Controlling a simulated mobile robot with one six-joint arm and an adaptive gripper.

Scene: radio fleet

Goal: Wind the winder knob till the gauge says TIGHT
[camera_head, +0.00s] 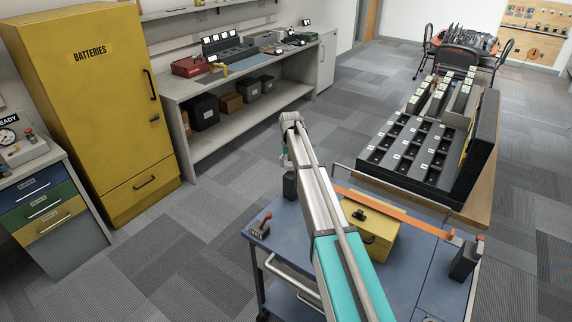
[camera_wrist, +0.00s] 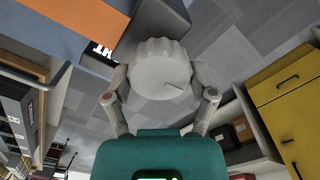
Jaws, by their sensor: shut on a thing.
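The winder knob (camera_wrist: 160,75) is pale grey, round and ribbed at its rim, with a thin dark line on its face. It fills the middle of the wrist view. My gripper (camera_wrist: 162,88) is shut on it, one finger at each side. Beyond the knob is a dark block (camera_wrist: 160,22) with a black label (camera_wrist: 103,49). Only the end of a white word shows on the label, and I cannot read a gauge needle. An orange strap (camera_wrist: 82,15) runs beside the block. In the head view the strap (camera_head: 395,210) crosses the blue cart; my arm hides the knob.
The blue cart (camera_head: 285,240) bears a yellow box (camera_head: 382,238) and a small red-handled device (camera_head: 260,227). A rack table (camera_head: 430,150) stands behind it. A yellow battery cabinet (camera_head: 85,105) and a long bench (camera_head: 215,85) stand left. Carpet floor between them is clear.

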